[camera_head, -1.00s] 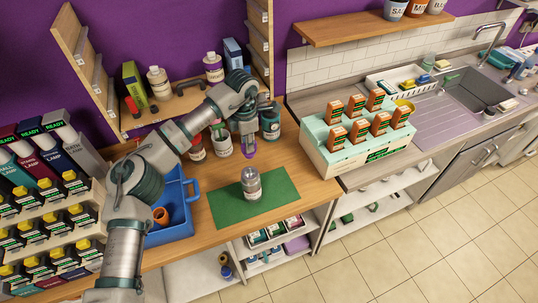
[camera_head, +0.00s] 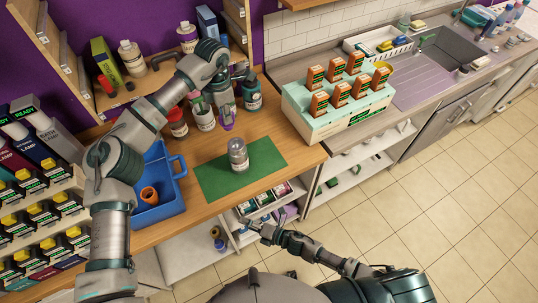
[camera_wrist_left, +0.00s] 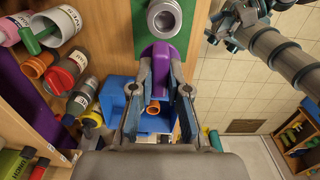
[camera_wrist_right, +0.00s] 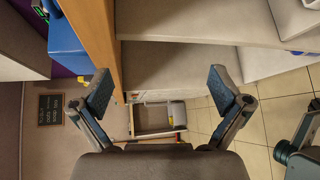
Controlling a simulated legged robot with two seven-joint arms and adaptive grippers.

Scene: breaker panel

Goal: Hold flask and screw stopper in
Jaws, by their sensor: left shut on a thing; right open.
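The flask (camera_head: 239,155), a clear grey vessel with a pale label, stands upright on a green mat (camera_head: 212,187) on the wooden counter. My left gripper (camera_head: 225,108) is shut on a purple stopper (camera_head: 229,122), held above and behind the flask, apart from it. In the left wrist view the purple stopper (camera_wrist_left: 156,60) sits between the fingers, and the flask's round open mouth (camera_wrist_left: 164,18) shows just beyond it. My right gripper (camera_head: 247,223) is low, in front of the counter's lower shelf. Its fingers are apart and empty in the right wrist view (camera_wrist_right: 161,92).
A blue bin (camera_head: 165,212) with an orange pot (camera_head: 149,195) stands left of the mat. Bottles and a cup (camera_head: 204,118) stand behind the flask. A pale-green rack of orange boxes (camera_head: 310,128) is to the right. The counter between mat and rack is clear.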

